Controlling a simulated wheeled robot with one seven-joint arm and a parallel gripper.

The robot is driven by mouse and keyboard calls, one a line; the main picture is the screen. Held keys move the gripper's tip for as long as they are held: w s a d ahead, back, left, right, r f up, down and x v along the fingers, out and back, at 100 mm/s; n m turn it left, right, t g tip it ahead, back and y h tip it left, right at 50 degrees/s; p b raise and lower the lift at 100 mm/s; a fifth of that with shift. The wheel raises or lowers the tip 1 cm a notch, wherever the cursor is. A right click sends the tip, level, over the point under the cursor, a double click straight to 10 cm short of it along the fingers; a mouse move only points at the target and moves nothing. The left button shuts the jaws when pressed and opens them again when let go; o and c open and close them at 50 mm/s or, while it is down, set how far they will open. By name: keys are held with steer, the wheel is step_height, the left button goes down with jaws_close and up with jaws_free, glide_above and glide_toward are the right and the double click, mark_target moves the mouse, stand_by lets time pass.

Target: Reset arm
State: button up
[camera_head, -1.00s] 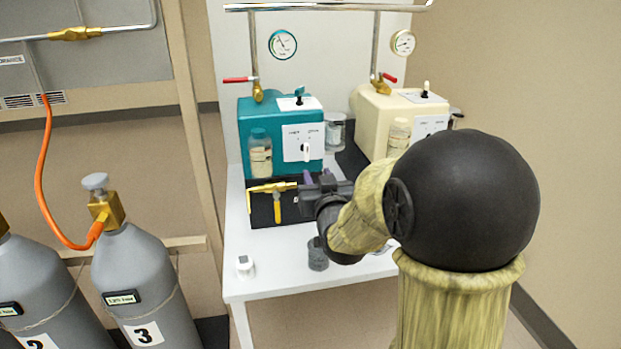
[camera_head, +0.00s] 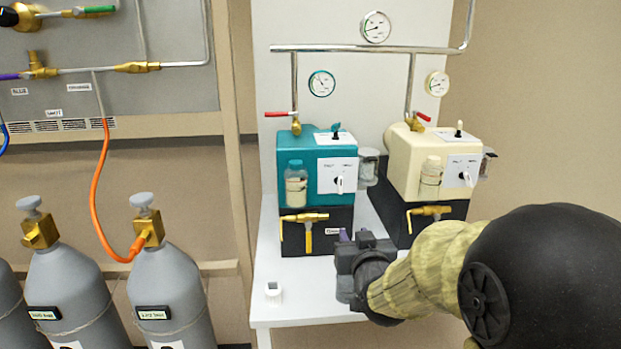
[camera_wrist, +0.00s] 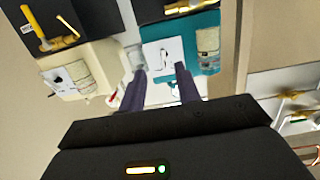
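My arm reaches in from the lower right, bent at the large black joint. The teal unit (camera_head: 296,147) and the cream unit (camera_head: 408,155) stand on dark bases with brass valves. The wrist view shows both units upside down beyond the fingers.
The white bench (camera_head: 290,308) holds a small white container (camera_head: 273,292). Grey gas cylinders (camera_head: 165,285) stand at the left, one with an orange hose (camera_head: 98,185). Pipes and red-handled valves run above the units. A beige post (camera_head: 228,150) stands left of the bench.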

steer(key=s+f+g+p, duration=0.3)
steer(key=s+f+g, duration=0.35)
steer(key=s, duration=0.35)
steer(key=s+f+g+p, duration=0.3)
steer(key=s+f+g, duration=0.2)
steer(key=s+g, duration=0.45)
step_height(320, 180, up, 38)
steer(key=s+t+p, duration=0.1)
steer(key=t+p, duration=0.1)
steer(key=p, duration=3.5)
steer(key=shift+d+f, duration=0.2)
steer(key=shift+f, duration=0.05)
steer(key=shift+d, duration=0.15)
